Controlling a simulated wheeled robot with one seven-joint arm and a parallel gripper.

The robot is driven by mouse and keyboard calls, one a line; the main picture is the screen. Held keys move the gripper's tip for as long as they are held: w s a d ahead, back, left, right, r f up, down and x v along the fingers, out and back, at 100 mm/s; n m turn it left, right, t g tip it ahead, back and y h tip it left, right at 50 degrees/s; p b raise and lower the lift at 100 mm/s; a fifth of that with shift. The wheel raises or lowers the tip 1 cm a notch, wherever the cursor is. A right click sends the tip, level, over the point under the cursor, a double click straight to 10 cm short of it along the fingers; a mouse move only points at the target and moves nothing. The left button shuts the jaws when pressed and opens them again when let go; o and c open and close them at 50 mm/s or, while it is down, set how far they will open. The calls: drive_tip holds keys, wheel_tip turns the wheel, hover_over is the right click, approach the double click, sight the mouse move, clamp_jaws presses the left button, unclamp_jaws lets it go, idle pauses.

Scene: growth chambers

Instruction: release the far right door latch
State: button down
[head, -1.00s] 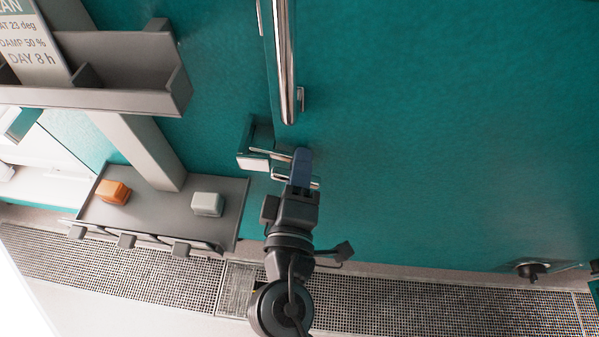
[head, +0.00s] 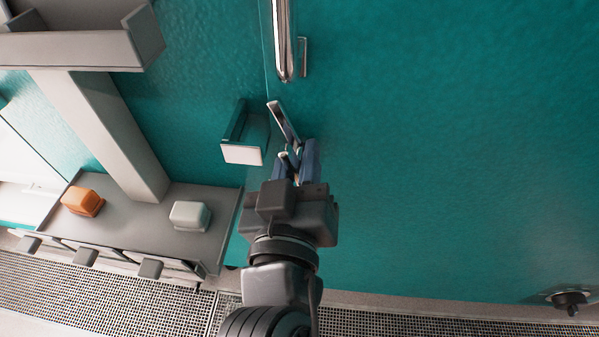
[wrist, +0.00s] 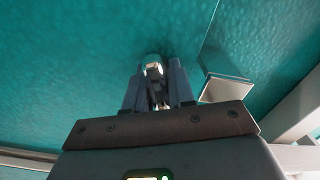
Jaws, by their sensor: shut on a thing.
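The chrome door latch (head: 282,122) is on the teal door (head: 440,150), below the long handle. Its lever is tilted steeply, with its upper end pointing up and left, clear of the white-faced catch bracket (head: 242,153) on its left. My gripper (head: 298,158) is shut on the lower part of the latch, and its blue fingers hide some of it. In the wrist view, the latch (wrist: 154,70) sits between my two fingers (wrist: 156,88), and the bracket (wrist: 222,90) stands apart to the right.
A chrome handle bar (head: 283,45) runs up the door above the latch. To the left is a grey shelf (head: 155,205) with an orange block (head: 83,201) and a white block (head: 190,215). A dark knob (head: 570,302) is at the lower right. A grated strip (head: 90,295) runs below.

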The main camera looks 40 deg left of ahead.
drive_tip(key=shift+f+m+b, duration=0.15)
drive_tip(key=shift+m+b, duration=1.4)
drive_tip(key=shift+m, duration=0.65)
drive_tip(key=c, duration=1)
unclamp_jaws()
drive_tip(key=shift+v, duration=3.95)
drive_tip(key=shift+a, duration=0.1)
